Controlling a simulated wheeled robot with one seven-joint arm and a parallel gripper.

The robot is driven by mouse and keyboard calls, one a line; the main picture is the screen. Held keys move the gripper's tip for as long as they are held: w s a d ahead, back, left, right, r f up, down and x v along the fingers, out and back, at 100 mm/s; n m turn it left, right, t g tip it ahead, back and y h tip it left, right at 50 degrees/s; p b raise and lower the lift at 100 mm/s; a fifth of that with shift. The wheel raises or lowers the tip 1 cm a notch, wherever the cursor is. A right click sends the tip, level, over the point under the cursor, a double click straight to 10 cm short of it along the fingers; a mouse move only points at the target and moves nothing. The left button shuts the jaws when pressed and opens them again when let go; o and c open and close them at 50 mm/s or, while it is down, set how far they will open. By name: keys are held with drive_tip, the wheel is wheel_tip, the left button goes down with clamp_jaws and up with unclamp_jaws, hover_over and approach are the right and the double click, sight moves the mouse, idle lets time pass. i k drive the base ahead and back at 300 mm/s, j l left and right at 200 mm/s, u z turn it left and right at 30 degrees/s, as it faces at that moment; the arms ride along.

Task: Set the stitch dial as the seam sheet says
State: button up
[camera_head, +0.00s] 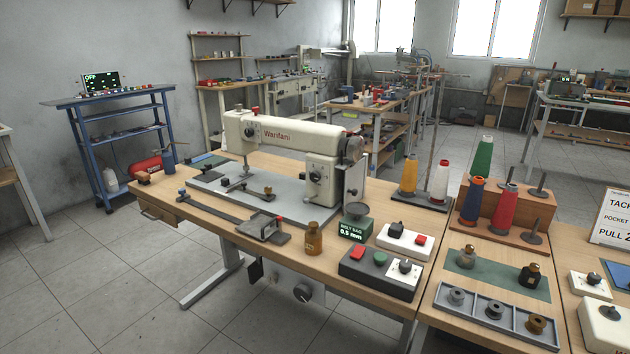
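A cream sewing machine (290,140) marked "Warifani" stands on a grey plate on the wooden table. A dark round dial (316,174) is on the front of its pillar; its setting is too small to read. Another small dark knob (250,132) is on its head end. A white sheet (612,218) at the right edge is cut off by the frame; "TACK", "POCKET" and "PULL 2" can be read. I cannot tell which dial is the stitch dial or whether this is the seam sheet. My gripper is not in view.
A dark control box (366,268) with a red button and a white-plated knob (405,267) sits at the table's front right. A display (355,230) reads "BELT SAG 0.5 mm". Thread cones (473,200) and a bobbin tray (466,313) are right. Floor at front left is clear.

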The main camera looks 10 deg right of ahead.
sight(315, 176)
drive_tip(key=i+j, duration=0.3)
drive_tip(key=i+j+z, duration=0.15)
drive_tip(key=i+j, duration=0.15)
drive_tip(key=j, duration=0.15)
drive_tip(key=i+j, duration=0.25)
drive_tip(key=j, duration=0.15)
drive_tip(key=i+j+z, duration=0.1)
drive_tip(key=i+j, duration=0.45)
drive_tip(key=j, duration=0.3)
drive_tip(key=i+j+z, duration=0.15)
drive_tip(key=j, duration=0.25)
drive_tip(key=i+j, duration=0.35)
drive_tip(key=i+j+z, duration=0.1)
drive_tip(key=i+j, duration=0.15)
drive_tip(key=j, duration=0.3)
drive_tip(key=k+j, duration=0.15)
drive_tip(key=i, duration=0.1)
